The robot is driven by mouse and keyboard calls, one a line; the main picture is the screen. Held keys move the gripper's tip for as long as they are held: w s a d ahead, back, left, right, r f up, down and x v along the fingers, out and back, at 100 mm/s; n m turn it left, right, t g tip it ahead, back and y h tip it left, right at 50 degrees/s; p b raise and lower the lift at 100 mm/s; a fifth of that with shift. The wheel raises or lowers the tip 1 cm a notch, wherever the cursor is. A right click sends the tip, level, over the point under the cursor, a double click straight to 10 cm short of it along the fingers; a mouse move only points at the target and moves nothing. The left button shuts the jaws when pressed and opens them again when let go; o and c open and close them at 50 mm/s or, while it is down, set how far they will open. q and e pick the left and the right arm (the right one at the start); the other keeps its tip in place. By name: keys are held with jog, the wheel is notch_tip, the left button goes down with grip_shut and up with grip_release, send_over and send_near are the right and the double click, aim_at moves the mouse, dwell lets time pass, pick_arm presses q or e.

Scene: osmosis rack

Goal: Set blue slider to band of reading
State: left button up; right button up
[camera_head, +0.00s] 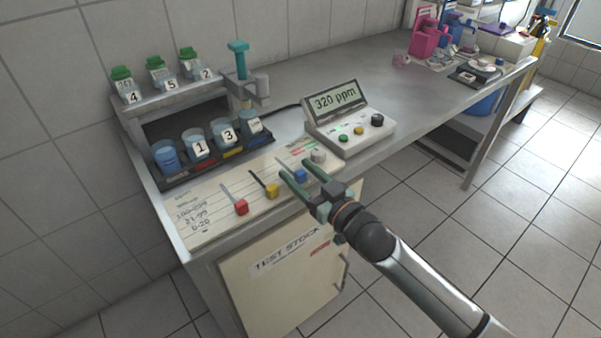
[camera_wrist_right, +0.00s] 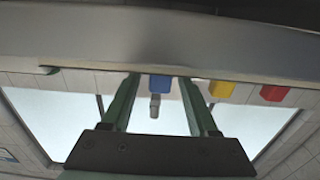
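The blue slider (camera_head: 300,176) sits in its slot on the pale slider board (camera_head: 215,223); which band it stands at is hard to tell. In the right wrist view the blue slider (camera_wrist_right: 160,84) shows between my fingers. My right gripper (camera_head: 295,165) is open, its two green fingers apart on either side of the blue slider; contact is not clear. The meter (camera_head: 334,101) reads 320 ppm. Band labels at the board's left include 21-99 and 0-20; the upper ones are too small to read surely. My left gripper is not in view.
Yellow (camera_head: 271,191) and red (camera_head: 241,207) sliders stand left of the blue one, a grey-white slider (camera_head: 318,156) right of it. A dark rack (camera_head: 177,182) of numbered cups stands behind the board. The meter box (camera_head: 352,133) with knobs stands close by on the right.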

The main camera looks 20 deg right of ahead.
grip_shut()
dwell(1.3)
